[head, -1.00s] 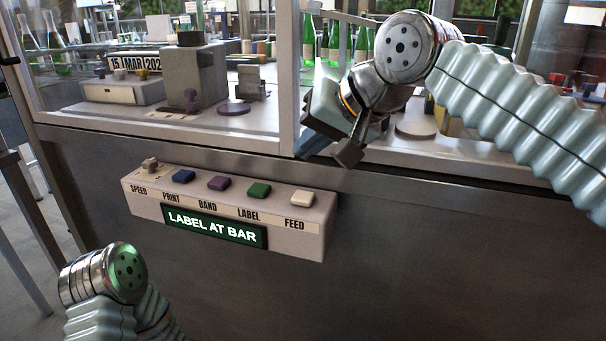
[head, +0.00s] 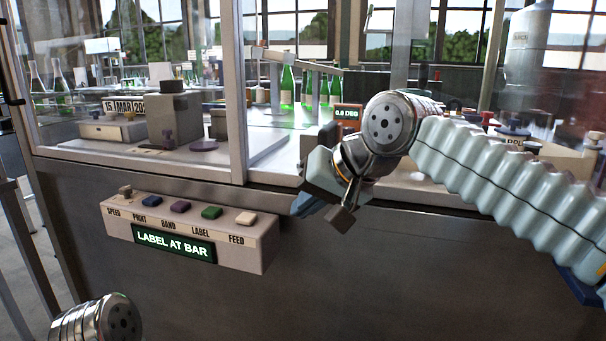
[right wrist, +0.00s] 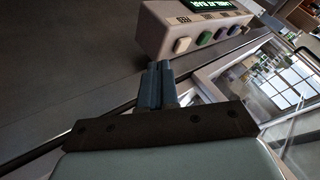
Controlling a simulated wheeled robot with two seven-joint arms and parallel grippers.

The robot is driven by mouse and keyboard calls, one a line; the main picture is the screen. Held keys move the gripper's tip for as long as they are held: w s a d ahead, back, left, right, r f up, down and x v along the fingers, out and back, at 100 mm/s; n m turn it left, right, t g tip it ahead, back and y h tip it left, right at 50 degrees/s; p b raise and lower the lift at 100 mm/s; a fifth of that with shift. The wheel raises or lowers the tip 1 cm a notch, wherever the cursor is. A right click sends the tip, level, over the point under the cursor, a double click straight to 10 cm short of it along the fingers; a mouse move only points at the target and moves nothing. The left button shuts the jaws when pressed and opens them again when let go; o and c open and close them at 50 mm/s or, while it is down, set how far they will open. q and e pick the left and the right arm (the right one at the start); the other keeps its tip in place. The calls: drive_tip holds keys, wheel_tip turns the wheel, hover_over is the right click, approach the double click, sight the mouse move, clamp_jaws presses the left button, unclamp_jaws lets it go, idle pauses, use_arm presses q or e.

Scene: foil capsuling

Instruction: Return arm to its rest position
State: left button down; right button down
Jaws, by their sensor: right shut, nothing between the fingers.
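My right gripper (head: 303,207) is in front of the machine's front edge, right of the button panel (head: 185,232). Its fingers point down and to the left. In the right wrist view its two fingers (right wrist: 158,84) are together with nothing between them. The panel has a knob and several coloured buttons, and its green display reads "LABEL AT BAR". The fingers are apart from the panel. My left arm (head: 97,320) shows only as a rounded metal joint at the bottom left; its gripper is out of frame.
The machine's deck behind the gripper carries a grey block device (head: 174,120), green bottles (head: 287,86) and a small red display (head: 348,112). A glass guard with a metal post (head: 236,95) stands left of the gripper. The steel front below is clear.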

drive_tip(key=w+f+g, duration=0.1)
drive_tip(key=w+f, duration=0.2)
drive_tip(key=f, duration=0.7)
drive_tip(key=w+f, duration=0.3)
drive_tip(key=f, duration=0.6)
wheel_tip(320, 180, down, 21)
drive_tip(key=s+d+g+h, duration=0.1)
drive_tip(key=d+g, duration=0.1)
drive_tip(key=d, duration=0.1)
drive_tip(key=s+d+f+m+g, duration=0.1)
drive_tip(key=s+d+f, duration=0.2)
drive_tip(key=s+f, duration=0.8)
drive_tip(key=s+d+f+m+g+h, duration=0.1)
drive_tip(key=s+d+f, duration=0.3)
drive_tip(key=s+f, duration=0.8)
drive_tip(key=shift+d, duration=0.15)
drive_tip(key=shift+w, duration=0.1)
